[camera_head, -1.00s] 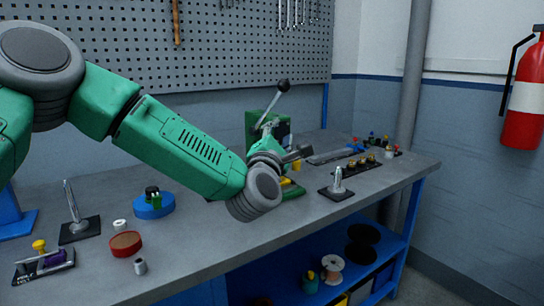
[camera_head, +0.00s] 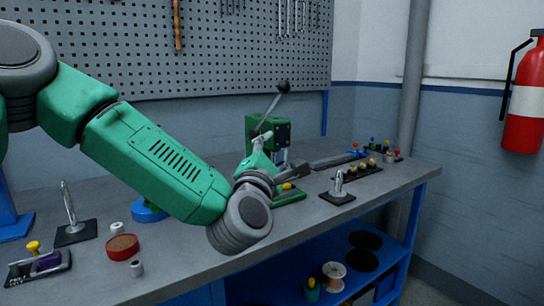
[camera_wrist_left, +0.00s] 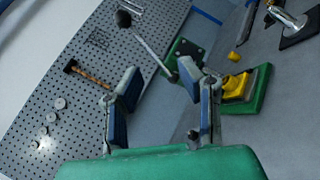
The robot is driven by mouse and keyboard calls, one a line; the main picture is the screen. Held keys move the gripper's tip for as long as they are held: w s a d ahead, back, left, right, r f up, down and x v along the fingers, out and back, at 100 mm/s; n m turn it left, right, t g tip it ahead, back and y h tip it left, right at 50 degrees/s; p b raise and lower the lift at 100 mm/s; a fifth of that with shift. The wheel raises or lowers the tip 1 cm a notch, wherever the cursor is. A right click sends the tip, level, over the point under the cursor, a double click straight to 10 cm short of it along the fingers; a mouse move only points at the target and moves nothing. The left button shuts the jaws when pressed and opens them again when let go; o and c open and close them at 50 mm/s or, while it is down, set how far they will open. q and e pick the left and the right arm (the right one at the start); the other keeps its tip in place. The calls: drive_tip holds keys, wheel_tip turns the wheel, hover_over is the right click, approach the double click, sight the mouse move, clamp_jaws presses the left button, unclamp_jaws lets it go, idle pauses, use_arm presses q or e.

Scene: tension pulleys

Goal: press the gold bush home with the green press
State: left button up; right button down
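The green press (camera_head: 280,130) stands at the back of the bench, its lever (camera_head: 269,112) raised and tilted, with a black knob (camera_head: 283,87). The left wrist view shows the press head (camera_wrist_left: 186,60), the lever (camera_wrist_left: 148,47) and the green base (camera_wrist_left: 262,88) with a yellow block (camera_wrist_left: 237,87) on it. A small gold-yellow piece (camera_wrist_left: 235,57) lies beside the base; I cannot tell whether it is the gold bush. My left gripper (camera_wrist_left: 160,72) is open and empty near the press. The lever's lower part appears between its fingers, depth unclear. My right gripper is out of view.
A rack with gold-topped pieces (camera_head: 364,169) and a metal post on a dark plate (camera_head: 338,188) stand right of the press. A pegboard (camera_head: 240,60) is behind.

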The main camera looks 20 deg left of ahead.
use_arm(q)
drive_tip(key=shift+v, duration=0.8)
drive_tip(key=shift+b, duration=0.45)
drive_tip(key=v, duration=1.2)
drive_tip(key=shift+f, duration=0.1)
